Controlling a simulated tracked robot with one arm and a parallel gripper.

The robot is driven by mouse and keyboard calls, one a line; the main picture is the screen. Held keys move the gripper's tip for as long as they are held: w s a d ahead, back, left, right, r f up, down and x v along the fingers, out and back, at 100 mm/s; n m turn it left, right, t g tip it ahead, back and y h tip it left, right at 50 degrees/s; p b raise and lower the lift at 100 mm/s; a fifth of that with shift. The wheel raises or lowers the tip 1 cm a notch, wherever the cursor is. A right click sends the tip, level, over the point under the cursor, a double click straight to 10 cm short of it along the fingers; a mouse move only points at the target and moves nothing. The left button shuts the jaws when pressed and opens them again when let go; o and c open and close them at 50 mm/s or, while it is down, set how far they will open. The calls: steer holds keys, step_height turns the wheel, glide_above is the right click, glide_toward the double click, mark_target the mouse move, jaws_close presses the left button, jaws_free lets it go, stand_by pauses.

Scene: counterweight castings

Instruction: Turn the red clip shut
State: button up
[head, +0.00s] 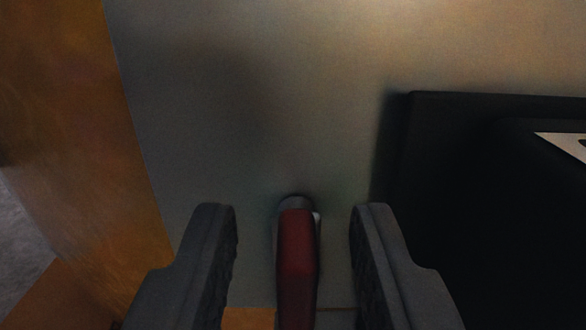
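The red clip (296,262) shows at the bottom middle of the head view. My gripper (294,215) is open, with one dark finger on each side of the clip. There is a gap between the clip and each finger, and neither touches it.
A flat grey metal plate (250,110) fills the middle. A black block (440,180) stands at the right, close to my right finger, with a pale piece (566,146) at its edge. An orange-brown surface (70,110) runs along the left. The plate above the clip is clear.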

steer(key=shift+w, duration=0.85)
